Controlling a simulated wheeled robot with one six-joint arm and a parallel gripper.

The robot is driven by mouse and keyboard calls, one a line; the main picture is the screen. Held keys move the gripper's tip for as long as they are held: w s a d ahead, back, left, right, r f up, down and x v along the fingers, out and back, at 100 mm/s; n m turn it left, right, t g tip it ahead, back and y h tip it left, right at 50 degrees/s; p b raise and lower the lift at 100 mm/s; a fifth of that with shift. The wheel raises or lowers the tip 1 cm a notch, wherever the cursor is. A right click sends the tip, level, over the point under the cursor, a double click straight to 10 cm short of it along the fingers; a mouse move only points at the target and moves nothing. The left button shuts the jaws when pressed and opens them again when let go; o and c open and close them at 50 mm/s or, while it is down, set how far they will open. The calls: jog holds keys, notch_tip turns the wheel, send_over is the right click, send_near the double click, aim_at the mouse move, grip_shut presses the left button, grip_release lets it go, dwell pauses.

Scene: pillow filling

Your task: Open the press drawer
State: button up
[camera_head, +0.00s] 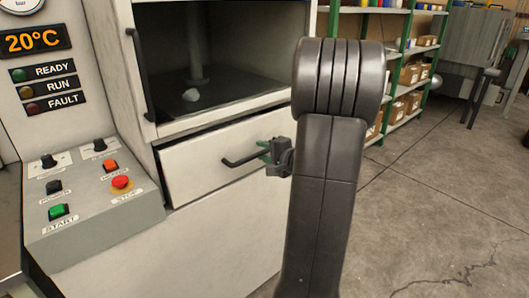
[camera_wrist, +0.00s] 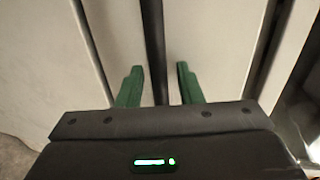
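The press drawer (camera_head: 207,170) has a pale front in the head view, below the open press chamber. A dark gap runs along its upper and left edges, and its front seems to stand slightly out. Its dark bar handle (camera_head: 243,159) shows in front of it. My gripper (camera_head: 266,152) is at the handle's right part, partly hidden behind my arm. In the wrist view, the green fingers of my gripper (camera_wrist: 158,85) are apart. The dark handle bar (camera_wrist: 154,45) runs between them, with a gap visible on both sides.
The control panel (camera_head: 95,205) with buttons and a red stop knob is left of the drawer. The chamber (camera_head: 215,55) above has a dark handle at its left and a small pale lump inside. Shelves with boxes (camera_head: 405,75) stand behind right. Floor at right is clear.

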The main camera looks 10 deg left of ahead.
grip_shut()
